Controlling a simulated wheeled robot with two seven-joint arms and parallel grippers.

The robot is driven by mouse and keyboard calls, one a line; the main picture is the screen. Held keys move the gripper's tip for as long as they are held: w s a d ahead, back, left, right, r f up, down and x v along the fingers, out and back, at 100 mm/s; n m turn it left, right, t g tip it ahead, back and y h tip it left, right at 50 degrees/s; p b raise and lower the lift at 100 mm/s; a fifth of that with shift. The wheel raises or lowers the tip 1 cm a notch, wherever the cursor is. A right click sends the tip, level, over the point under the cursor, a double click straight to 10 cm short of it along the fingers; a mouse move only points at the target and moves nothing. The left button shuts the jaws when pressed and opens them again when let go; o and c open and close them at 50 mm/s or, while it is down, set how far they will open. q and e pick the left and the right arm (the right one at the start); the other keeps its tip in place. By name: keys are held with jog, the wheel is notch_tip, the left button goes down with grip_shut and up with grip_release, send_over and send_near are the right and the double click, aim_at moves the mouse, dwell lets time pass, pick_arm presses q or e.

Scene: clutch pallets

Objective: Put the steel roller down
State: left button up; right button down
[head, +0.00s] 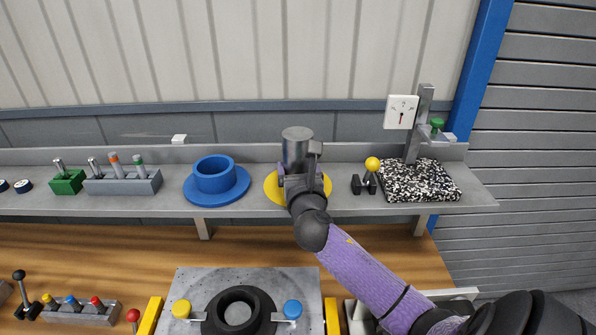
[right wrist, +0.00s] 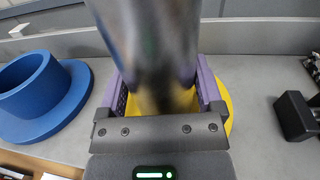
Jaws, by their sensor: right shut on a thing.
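The steel roller (head: 297,147) is a grey upright cylinder above the yellow round pad (head: 273,188) on the grey shelf. My right gripper (head: 301,175) is shut on the roller from the front. In the right wrist view the roller (right wrist: 152,50) stands between the purple fingers (right wrist: 160,98), blurred and close to the camera. The yellow pad (right wrist: 228,110) shows around and behind it. The arm and gripper hide the roller's lower end, so I cannot tell whether it touches the pad. My left gripper is not in view.
A blue flanged ring (head: 215,180) stands left of the roller. A yellow-knobbed lever (head: 371,170) and a dial gauge on a speckled block (head: 415,183) stand to the right. Below is a wooden bench (head: 130,250) with a grey plate and black ring (head: 240,308).

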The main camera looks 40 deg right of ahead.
grip_release()
